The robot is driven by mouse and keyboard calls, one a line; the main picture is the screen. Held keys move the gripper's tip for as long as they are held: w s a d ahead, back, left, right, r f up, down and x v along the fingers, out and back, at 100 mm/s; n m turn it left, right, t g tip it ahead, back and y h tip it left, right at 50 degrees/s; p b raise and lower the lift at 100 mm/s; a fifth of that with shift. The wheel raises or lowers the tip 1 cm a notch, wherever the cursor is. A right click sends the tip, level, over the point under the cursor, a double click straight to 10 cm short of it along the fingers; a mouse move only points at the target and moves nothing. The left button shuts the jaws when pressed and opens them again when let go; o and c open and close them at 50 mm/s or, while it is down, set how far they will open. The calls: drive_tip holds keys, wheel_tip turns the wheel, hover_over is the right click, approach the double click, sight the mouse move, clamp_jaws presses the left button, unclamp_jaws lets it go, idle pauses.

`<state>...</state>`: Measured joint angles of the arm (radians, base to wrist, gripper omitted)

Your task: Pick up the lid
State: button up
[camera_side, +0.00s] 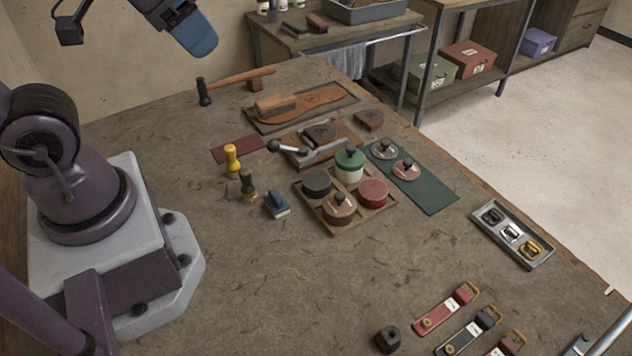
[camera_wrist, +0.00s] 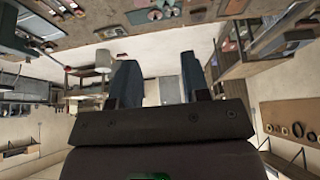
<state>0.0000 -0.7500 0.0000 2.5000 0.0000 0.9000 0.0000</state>
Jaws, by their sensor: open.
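Two round lids with dark knobs, a grey one (camera_side: 384,149) and a brownish one (camera_side: 405,169), lie on a green mat (camera_side: 430,194). Left of it, a wooden tray (camera_side: 368,219) holds several round pots. One is a white pot with a green knobbed lid (camera_side: 350,158); another has a brown knobbed top (camera_side: 340,206). I cannot tell which lid is meant. My gripper (camera_side: 198,36) is high at the upper left, far from the lids. In the wrist view, my gripper's (camera_wrist: 158,78) two blue fingers stand apart and empty.
A buckle tray (camera_side: 512,234) and straps (camera_side: 447,308) lie right and front.

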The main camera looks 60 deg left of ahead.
drive_tip(key=o, duration=0.9)
drive_tip(key=shift+c, duration=0.2)
